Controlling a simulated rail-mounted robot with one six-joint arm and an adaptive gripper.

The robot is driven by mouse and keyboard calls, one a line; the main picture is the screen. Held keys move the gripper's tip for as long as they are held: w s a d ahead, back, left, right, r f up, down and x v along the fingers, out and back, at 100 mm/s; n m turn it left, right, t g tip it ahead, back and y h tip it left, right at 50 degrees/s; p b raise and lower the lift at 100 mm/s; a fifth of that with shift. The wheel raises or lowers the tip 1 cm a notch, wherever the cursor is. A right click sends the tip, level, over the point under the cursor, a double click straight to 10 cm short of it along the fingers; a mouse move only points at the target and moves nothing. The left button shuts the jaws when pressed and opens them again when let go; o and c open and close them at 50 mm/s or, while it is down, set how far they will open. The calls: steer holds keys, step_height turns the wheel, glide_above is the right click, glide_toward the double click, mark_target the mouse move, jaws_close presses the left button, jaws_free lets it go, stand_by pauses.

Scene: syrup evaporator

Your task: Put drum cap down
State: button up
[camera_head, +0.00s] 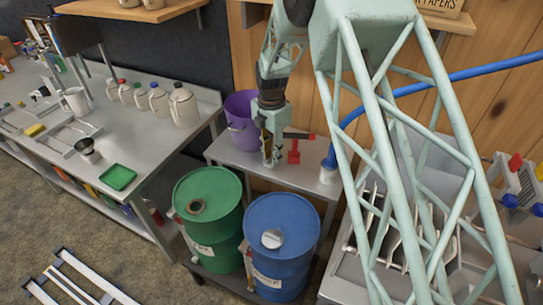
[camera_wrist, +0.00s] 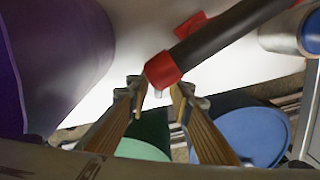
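A round silver cap (camera_head: 272,238) lies on top of the blue drum (camera_head: 292,219). I cannot tell whether it is seated in an opening or loose. The green drum (camera_head: 222,193) to its left has a dark round fitting (camera_head: 196,207) on its lid. My gripper (camera_head: 268,160) points down over the small grey table behind the drums, apart from the silver cap. In the wrist view its fingertips (camera_wrist: 159,90) are apart, with no cap seen between them. The blue drum's top (camera_wrist: 252,138) also shows there without the silver cap in sight.
A red-and-black tool (camera_head: 294,148) stands close right of my gripper; its red end (camera_wrist: 163,70) is near the fingertips. A purple bucket (camera_head: 242,122) stands to the left. A blue hose (camera_head: 400,93) runs to a metal container (camera_head: 328,172) at the right.

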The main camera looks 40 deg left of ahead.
step_height(320, 180, up, 12)
steer(key=p, duration=0.2)
stand_by(0.5)
stand_by(0.8)
